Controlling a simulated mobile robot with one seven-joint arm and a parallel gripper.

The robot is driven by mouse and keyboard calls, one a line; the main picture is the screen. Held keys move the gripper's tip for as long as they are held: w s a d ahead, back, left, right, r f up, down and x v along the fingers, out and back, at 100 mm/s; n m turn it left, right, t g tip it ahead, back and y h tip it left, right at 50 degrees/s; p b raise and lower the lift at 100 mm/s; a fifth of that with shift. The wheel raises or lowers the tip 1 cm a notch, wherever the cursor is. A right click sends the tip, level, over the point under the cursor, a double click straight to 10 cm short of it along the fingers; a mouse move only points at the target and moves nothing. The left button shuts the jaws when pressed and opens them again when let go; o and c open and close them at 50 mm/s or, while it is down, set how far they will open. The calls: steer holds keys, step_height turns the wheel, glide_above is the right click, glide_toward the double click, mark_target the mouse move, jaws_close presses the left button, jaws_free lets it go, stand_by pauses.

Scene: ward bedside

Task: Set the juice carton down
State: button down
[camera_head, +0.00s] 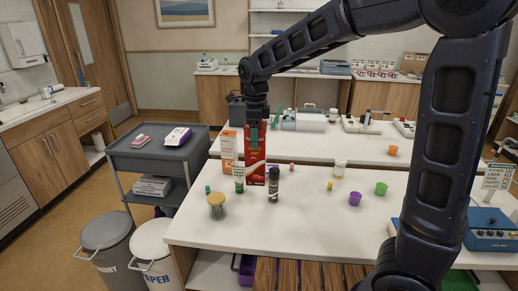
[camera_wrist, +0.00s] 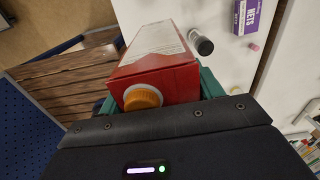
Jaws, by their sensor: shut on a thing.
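The juice carton is a tall red box (camera_head: 255,148), upright over the white bedside table (camera_head: 310,222) in the head view. My gripper (camera_head: 255,127) is above it, shut on its upper part. In the wrist view the carton (camera_wrist: 155,78) has an orange cap (camera_wrist: 142,97) and a pale printed side, with green finger pads at both sides. Its lower end is partly hidden behind a green-and-white tube (camera_head: 239,181) and a dark bottle (camera_head: 273,187). I cannot tell whether its base touches the tabletop.
An orange-and-white carton (camera_head: 228,148) stands close at the left. A lidded jar (camera_head: 216,208) is near the front left. A purple cup (camera_head: 355,199), green cup (camera_head: 381,189) and white cup (camera_head: 340,167) stand to the right. The table's front middle is clear.

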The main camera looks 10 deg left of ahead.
steer(key=w+d+r, duration=0.1)
steer(key=w+d, duration=0.5)
steer(key=d, duration=0.3)
steer(key=w+d, duration=0.6)
steer(key=d, duration=0.3)
step_height(320, 180, down, 20)
steer(key=shift+m, duration=0.3)
stand_by(0.4)
steer(key=shift+c, duration=1.4)
jaws_free()
steer(key=shift+s+f, duration=0.1)
